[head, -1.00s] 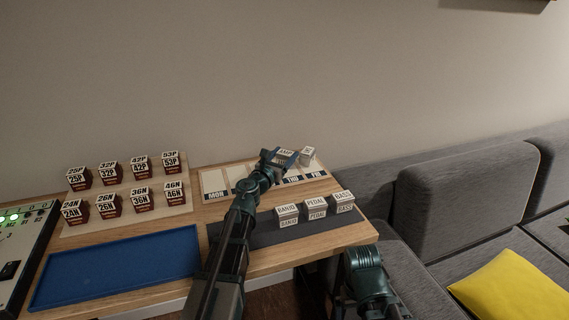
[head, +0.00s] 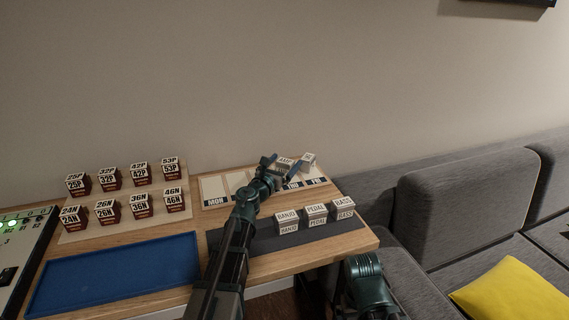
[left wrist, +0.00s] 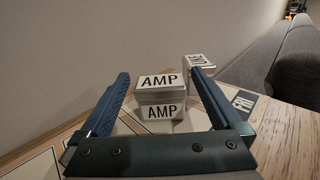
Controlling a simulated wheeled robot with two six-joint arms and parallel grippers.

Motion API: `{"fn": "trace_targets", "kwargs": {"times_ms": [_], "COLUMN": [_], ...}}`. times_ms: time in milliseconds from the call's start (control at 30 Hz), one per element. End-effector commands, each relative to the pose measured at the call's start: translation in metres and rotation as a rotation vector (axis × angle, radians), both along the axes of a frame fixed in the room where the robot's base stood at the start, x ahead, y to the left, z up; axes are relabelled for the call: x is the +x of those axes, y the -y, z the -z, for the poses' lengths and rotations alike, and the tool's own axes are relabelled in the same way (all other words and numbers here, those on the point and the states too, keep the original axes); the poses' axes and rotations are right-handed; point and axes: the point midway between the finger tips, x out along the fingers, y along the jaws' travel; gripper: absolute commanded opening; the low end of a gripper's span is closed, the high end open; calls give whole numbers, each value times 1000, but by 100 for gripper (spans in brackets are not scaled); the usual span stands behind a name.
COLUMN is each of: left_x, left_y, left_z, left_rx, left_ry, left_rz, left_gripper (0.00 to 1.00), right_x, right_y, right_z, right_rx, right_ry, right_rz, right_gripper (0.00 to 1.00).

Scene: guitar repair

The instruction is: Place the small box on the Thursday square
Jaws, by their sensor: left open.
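A small white box marked AMP (head: 285,162) stands upright on the weekday board (head: 212,186), at about the Thursday square. In the left wrist view the AMP box (left wrist: 161,108) stands between the fingers, with a gap on each side. My left gripper (head: 283,165) is open, its blue fingers reaching along both sides of the box. The THU label is partly hidden by the gripper. My right gripper is not in view; only part of my right arm shows at the bottom.
Another small white box (head: 307,160) stands close to the right, by the FRI label (left wrist: 241,103). BANJO (head: 287,221), PEDAL (head: 315,214) and BASS (head: 344,208) boxes stand on a dark mat. An empty blue tray (head: 115,272) and several numbered boxes lie left. A grey sofa (head: 465,205) borders the right.

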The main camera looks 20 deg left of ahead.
Motion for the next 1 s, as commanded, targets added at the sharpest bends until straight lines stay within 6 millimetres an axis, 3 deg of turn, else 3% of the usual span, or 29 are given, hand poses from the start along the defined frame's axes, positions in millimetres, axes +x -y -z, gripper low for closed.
{"fn": "trace_targets", "kwargs": {"times_ms": [500,700,1000], "left_x": [-98,-115,-118], "left_y": [-18,-22,-23], "left_z": [0,0,0], "left_rx": [0,0,0], "left_ry": [0,0,0], "left_rz": [-1,0,1], "left_gripper": [99,99,99], "right_x": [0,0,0], "right_y": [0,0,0], "right_z": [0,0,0], "right_rx": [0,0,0], "right_ry": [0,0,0], "right_rz": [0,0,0], "right_gripper": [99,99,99]}}
